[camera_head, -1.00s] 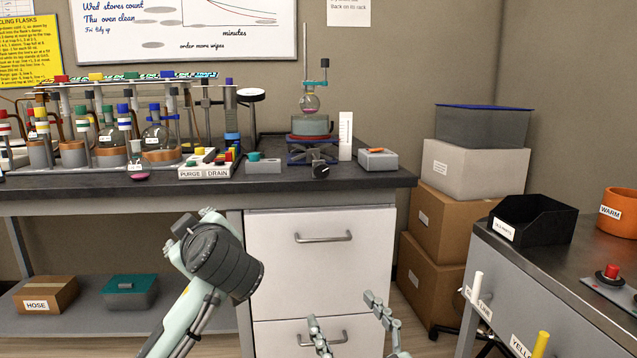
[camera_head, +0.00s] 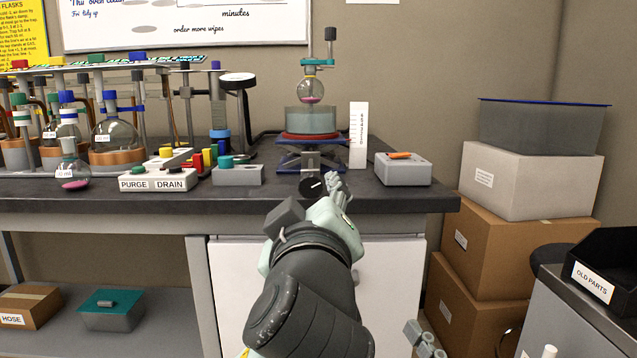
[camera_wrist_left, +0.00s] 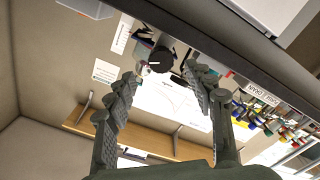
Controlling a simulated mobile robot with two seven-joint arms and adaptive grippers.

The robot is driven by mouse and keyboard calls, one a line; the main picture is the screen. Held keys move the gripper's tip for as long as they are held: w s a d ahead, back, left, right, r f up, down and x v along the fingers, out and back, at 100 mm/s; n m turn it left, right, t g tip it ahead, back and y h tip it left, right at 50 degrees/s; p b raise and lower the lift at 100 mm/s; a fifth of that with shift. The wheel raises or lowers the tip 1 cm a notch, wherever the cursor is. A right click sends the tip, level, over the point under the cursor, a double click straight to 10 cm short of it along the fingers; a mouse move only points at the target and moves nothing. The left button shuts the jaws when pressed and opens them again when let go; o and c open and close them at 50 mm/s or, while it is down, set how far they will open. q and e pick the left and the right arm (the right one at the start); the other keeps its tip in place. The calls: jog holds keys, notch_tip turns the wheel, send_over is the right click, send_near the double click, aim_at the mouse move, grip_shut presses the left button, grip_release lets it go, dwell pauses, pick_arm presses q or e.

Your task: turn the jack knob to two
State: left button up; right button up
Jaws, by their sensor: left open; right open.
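The black jack knob (camera_head: 312,187) with a white pointer line faces the bench front, below the blue lab jack (camera_head: 310,155). The jack bears a grey pot and a round flask with pink liquid. In the left wrist view the knob (camera_wrist_left: 161,59) lies between and beyond the open fingertips (camera_wrist_left: 160,76); I see no contact. Any numbers around the knob are not legible. My right gripper (camera_head: 425,340) is partly in view at the bottom edge, open and empty.
A white scale card (camera_head: 358,135) and a grey box with an orange top (camera_head: 403,170) stand right of the jack. A grey box with a teal knob (camera_head: 238,175) and the PURGE/DRAIN block (camera_head: 158,180) stand left. Stacked boxes (camera_head: 490,240) stand right of the bench.

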aim_at(310, 189)
pick_arm(q)
jog(key=w, duration=0.7)
jog(key=shift+a, duration=0.15)
pick_arm(e)
jog(key=shift+s, duration=0.15)
pick_arm(q)
jog(key=shift+c, duration=0.2)
